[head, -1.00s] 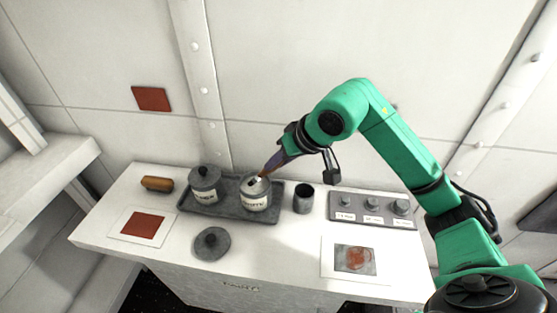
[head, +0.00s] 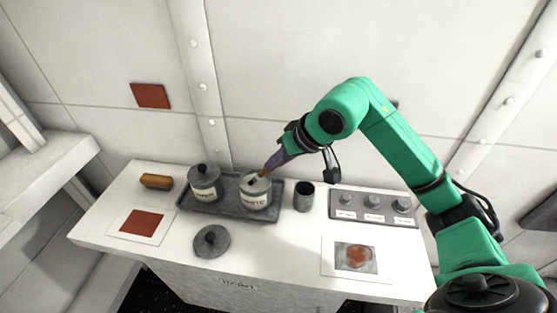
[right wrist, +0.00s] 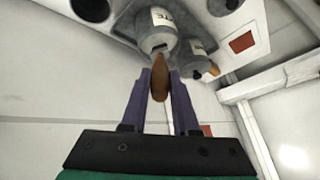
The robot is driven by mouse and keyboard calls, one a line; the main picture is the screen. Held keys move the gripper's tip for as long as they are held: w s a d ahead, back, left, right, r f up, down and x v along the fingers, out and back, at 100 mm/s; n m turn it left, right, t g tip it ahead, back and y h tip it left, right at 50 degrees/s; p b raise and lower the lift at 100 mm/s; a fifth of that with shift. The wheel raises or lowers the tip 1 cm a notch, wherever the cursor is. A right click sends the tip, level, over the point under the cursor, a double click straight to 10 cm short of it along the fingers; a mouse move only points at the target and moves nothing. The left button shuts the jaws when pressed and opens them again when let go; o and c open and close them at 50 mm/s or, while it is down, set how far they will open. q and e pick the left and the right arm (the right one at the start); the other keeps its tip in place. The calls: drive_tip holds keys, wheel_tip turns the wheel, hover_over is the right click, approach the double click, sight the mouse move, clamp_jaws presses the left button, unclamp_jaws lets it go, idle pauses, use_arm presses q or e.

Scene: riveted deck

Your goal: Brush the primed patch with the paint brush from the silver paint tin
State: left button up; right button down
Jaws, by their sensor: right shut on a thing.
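My right gripper (head: 274,163) is shut on the brown handle of the paint brush (head: 263,173). The brush slants down to the left at the mouth of an open grey-silver tin (head: 256,198) with a pale label. How deep its bristles reach is unclear. In the right wrist view, the brush handle (right wrist: 160,78) sits between the purple fingers, below the tin (right wrist: 157,22). A red-brown square (head: 151,96) is on the wall, and another red square (head: 141,223) is on a white sheet; I cannot tell which is the primed patch. My left gripper is not in view.
A lidded tin (head: 204,184) shares the grey tray (head: 230,214). A loose lid (head: 211,242), brown block (head: 156,181), dark cup (head: 304,196), knob panel (head: 372,208) and stained sheet (head: 356,257) lie on the white bench.

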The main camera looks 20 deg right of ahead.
drive_tip(key=shift+s+f+b, duration=0.15)
drive_tip(key=shift+f+b, duration=0.15)
drive_tip(key=shift+b, duration=0.15)
idle(1.2)
wheel_tip(320, 180, up, 7)
drive_tip(key=p, duration=0.5)
drive_tip(key=shift+r, duration=0.1)
idle(0.4)
